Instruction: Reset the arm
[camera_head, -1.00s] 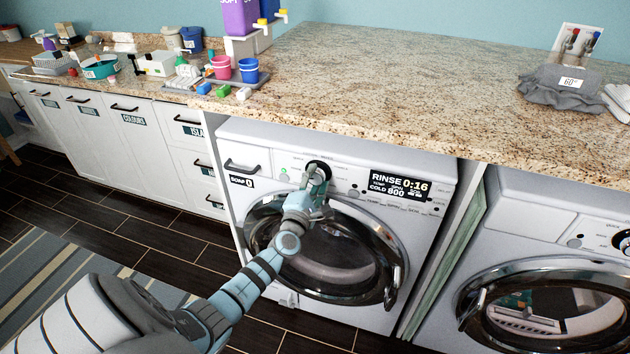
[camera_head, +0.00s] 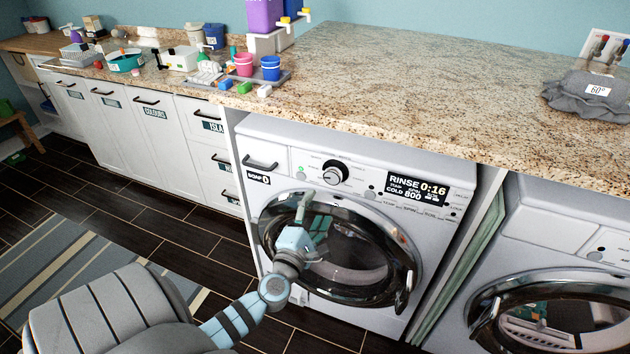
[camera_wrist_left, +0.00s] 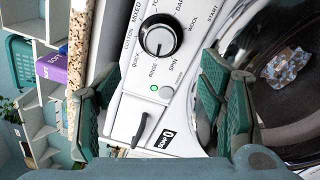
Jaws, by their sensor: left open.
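My left arm comes in from the lower left in the head view, and its gripper (camera_head: 311,217) is in front of the left washing machine's round door (camera_head: 395,262). The gripper is open and empty, with clear space between its green fingers in the left wrist view (camera_wrist_left: 155,100). The machine's control dial (camera_head: 335,172) stands clear of the gripper and also shows in the left wrist view (camera_wrist_left: 159,37). The display (camera_head: 417,188) reads RINSE 0:16, COLD, 800. My right gripper is not in view.
A second washing machine (camera_head: 560,240) stands at the right. A granite counter (camera_head: 400,80) runs above both, with a grey folded cloth (camera_head: 590,97) at its right. Pink (camera_head: 244,64) and blue (camera_head: 270,67) cups stand at the left. Floor is open beside the striped rug (camera_head: 60,265).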

